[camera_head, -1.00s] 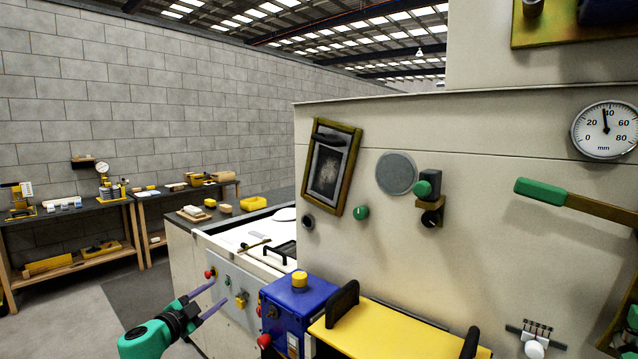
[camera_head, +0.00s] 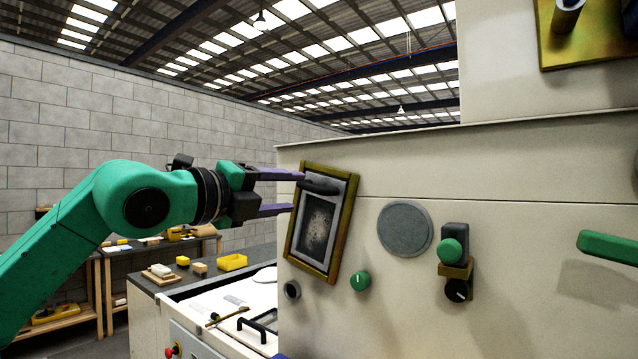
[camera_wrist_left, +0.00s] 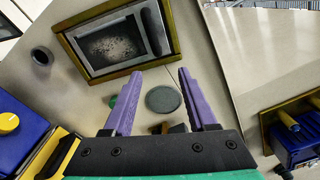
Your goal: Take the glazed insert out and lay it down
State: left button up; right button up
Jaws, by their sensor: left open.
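The glazed insert (camera_head: 318,226) is a grey-bordered panel with dark speckled glass and a black handle (camera_head: 319,187) near its top. It sits slightly tilted in an olive-gold frame (camera_head: 346,232) on the cream machine face. My left gripper (camera_head: 297,192) is open and empty, its purple fingers reaching the frame's upper left side in the head view. In the left wrist view the insert (camera_wrist_left: 112,46) and handle (camera_wrist_left: 153,30) lie beyond the fingertips (camera_wrist_left: 160,73), and the handle is not between them. Any contact cannot be told. My right gripper is not in view.
Right of the frame are a green knob (camera_head: 360,281), a grey disc (camera_head: 405,229) and a green-knobbed switch (camera_head: 453,251). A green lever grip (camera_head: 607,247) projects further right. A grey worktop (camera_head: 204,276) with yellow boxes lies behind at lower left.

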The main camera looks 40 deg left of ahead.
aim_at(322, 193)
pick_arm(q)
jog(key=w+p, duration=0.2)
jog(key=w, duration=0.1)
jog(key=w+p, duration=0.6)
jog(key=w, duration=0.1)
jog(key=shift+w+a+r, duration=0.1)
jog(key=shift+a+r, duration=0.05)
jog(key=shift+a, duration=0.15)
jog(key=shift+w, duration=0.25)
jog(key=shift+w+d+f, duration=0.1)
jog(key=shift+f, duration=0.25)
grip_shut()
